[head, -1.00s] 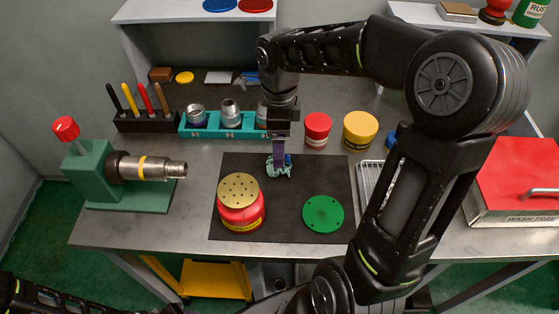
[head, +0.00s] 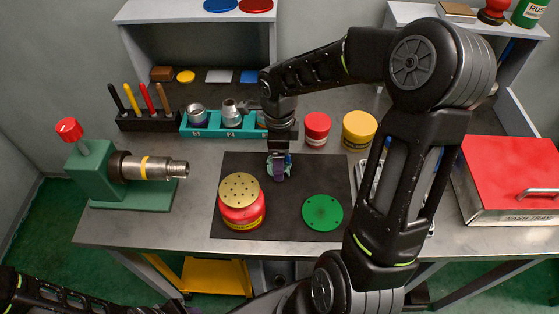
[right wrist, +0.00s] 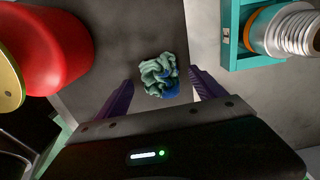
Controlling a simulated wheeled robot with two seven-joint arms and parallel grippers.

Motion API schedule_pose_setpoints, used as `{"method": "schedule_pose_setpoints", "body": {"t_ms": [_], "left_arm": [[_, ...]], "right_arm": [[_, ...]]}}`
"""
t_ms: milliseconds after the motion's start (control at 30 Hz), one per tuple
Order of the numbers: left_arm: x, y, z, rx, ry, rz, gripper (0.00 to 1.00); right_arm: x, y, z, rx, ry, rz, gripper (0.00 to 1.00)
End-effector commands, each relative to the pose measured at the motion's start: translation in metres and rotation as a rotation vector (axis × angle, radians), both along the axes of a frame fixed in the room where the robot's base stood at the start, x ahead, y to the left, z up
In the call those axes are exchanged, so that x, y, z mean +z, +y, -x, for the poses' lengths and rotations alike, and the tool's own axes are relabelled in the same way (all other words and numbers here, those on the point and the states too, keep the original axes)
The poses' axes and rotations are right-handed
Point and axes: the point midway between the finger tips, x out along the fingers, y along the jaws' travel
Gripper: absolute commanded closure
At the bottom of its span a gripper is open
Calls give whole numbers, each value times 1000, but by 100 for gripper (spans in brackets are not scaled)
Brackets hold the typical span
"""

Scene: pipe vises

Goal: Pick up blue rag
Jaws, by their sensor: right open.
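The crumpled rag (right wrist: 160,72), teal-green with a bright blue patch, lies on the dark mat (head: 318,172). It also shows in the head view (head: 270,166), partly hidden by my right gripper (head: 280,174). In the right wrist view, the two purple fingers of my right gripper (right wrist: 163,92) are apart, one on each side of the rag's near edge, with gaps between. The gripper is open and holds nothing. Part of my left arm shows at the lower left of the head view, but its gripper is out of frame.
On the mat, a red can with a perforated brass lid (head: 240,203) stands left of the gripper and a green disc (head: 322,212) lies to the right. A teal socket rack (head: 225,128) stands behind. Red (head: 317,128) and yellow (head: 359,129) jars stand back right.

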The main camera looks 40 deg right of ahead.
Motion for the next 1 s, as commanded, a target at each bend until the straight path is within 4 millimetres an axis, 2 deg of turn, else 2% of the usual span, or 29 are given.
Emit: {"method": "schedule_pose_setpoints", "body": {"t_ms": [167,700,1000], "left_arm": [[2,0,1,1,1,-1,67],[2,0,1,1,1,-1,67],[2,0,1,1,1,-1,67]], "right_arm": [[-13,0,0,0,0,0,21],[-13,0,0,0,-1,1,21],[-13,0,0,0,-1,1,44]]}}
